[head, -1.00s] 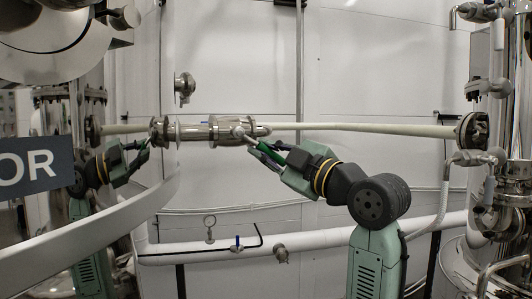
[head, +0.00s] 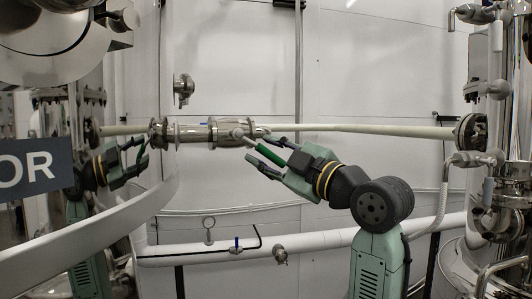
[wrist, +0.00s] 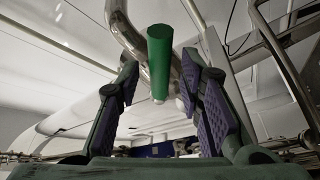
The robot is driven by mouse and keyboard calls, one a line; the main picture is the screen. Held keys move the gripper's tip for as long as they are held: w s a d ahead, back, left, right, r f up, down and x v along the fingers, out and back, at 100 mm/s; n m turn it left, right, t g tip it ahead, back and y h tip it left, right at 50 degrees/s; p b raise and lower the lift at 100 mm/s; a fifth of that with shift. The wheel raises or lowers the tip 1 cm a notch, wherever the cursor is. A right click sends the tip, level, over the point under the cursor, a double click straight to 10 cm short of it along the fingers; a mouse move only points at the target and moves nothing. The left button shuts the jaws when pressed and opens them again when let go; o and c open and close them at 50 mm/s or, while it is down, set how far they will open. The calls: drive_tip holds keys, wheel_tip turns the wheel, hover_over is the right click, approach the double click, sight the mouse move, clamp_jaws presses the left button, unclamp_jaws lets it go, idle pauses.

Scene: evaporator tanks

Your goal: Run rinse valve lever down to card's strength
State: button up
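The valve lever has a green grip (head: 268,153) on a pale metal stem. It slants down and right from the steel valve body (head: 226,131) in the middle of the pipe in the head view. My gripper (head: 259,152) is open around the green grip, with one finger above it and one below. In the wrist view the green grip (wrist: 160,60) stands between the spread purple-padded fingers (wrist: 163,105), with visible gaps on both sides. No strength card can be made out in either view.
A pale horizontal pipe (head: 360,130) runs right from the valve to a flange (head: 470,133). A curved shiny tank at left reflects my arm. Steel piping stands at the far right.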

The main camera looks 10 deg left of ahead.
drive_tip(key=v, duration=1.1)
drive_tip(key=shift+d, duration=0.2)
drive_tip(key=shift+s, duration=0.1)
